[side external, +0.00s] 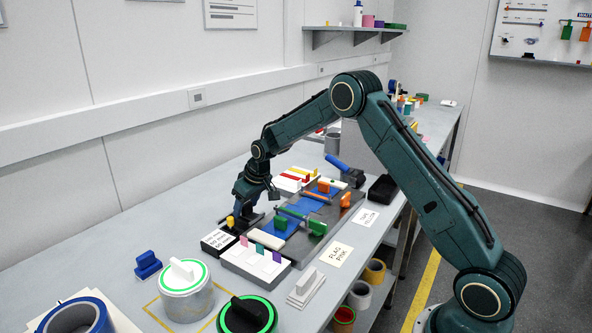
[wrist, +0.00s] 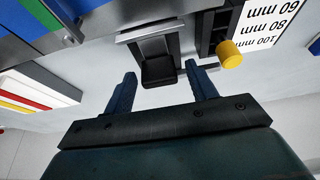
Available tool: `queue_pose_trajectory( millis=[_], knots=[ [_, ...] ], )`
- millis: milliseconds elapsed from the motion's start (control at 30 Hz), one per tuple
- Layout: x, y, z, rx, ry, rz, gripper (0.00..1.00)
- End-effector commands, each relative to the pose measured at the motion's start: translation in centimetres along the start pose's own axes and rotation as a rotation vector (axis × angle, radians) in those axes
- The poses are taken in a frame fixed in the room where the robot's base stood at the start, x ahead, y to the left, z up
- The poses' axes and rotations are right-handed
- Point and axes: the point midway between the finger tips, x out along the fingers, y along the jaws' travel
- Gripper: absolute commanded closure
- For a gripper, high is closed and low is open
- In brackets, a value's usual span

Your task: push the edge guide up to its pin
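In the wrist view a black block, which looks like the edge guide (wrist: 158,70), sits at the end of a grey metal strip. A yellow-headed pin (wrist: 230,54) stands to its right, beside a white card marked 100, 80 and 60 mm (wrist: 262,22). The pin's yellow head also shows in the side external view (side external: 230,221). My gripper (wrist: 161,78) is open, its two blue fingers apart, with the black block seen between the fingertips. I cannot tell whether either finger touches it. In the side external view my gripper (side external: 247,203) is low over the bench and hides most of the guide.
A grey fixture with a blue sheet (side external: 308,201), green clips and orange clips lies right of my gripper. A white block with coloured flags (side external: 256,262) is in front. Round cans (side external: 186,289) stand nearer the camera. Bare bench lies behind, toward the wall.

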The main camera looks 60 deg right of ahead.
Motion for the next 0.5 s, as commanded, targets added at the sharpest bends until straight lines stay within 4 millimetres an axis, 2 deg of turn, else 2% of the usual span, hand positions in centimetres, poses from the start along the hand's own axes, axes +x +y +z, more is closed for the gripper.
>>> queue_pose_trajectory(
  millis=[33, 200, 500],
  knots=[
    [-0.01, 0.00, 0.00, 0.000, 0.000, 0.000, 0.54],
    [-0.02, 0.00, 0.00, 0.000, 0.000, 0.000, 0.87],
    [-0.41, 0.02, 0.85, 0.001, -0.002, 0.000, 0.87]
  ],
)
